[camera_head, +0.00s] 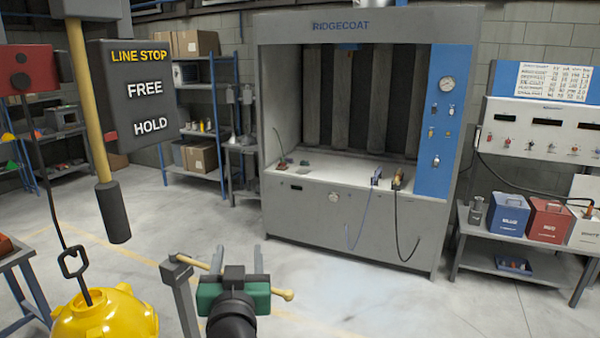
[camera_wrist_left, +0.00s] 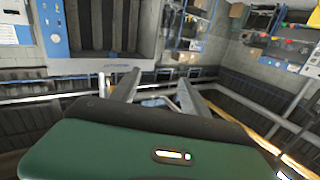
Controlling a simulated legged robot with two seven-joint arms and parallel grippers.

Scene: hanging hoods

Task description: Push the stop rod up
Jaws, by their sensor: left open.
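The stop rod is a yellow rod (camera_head: 88,95) with a dark cylindrical grip (camera_head: 114,212) at its lower end. It hangs at the upper left in the head view, beside a dark LINE STOP sign (camera_head: 140,95) marked FREE above HOLD. A small red marker (camera_head: 111,136) shows by the rod, near the level of HOLD. My left gripper (camera_head: 238,258) is green and dark, right of and below the grip, and clearly apart from it. Its fingers also show in the left wrist view (camera_wrist_left: 157,92), spread with nothing held. My right gripper is not in view.
A yellow hood (camera_head: 105,315) hangs on a hook and cable from a red box (camera_head: 27,70) at left. A grey post (camera_head: 180,297) with a yellow bar (camera_head: 282,294) stands close by my left gripper. A spray booth (camera_head: 345,200) stands behind, with open floor before it.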

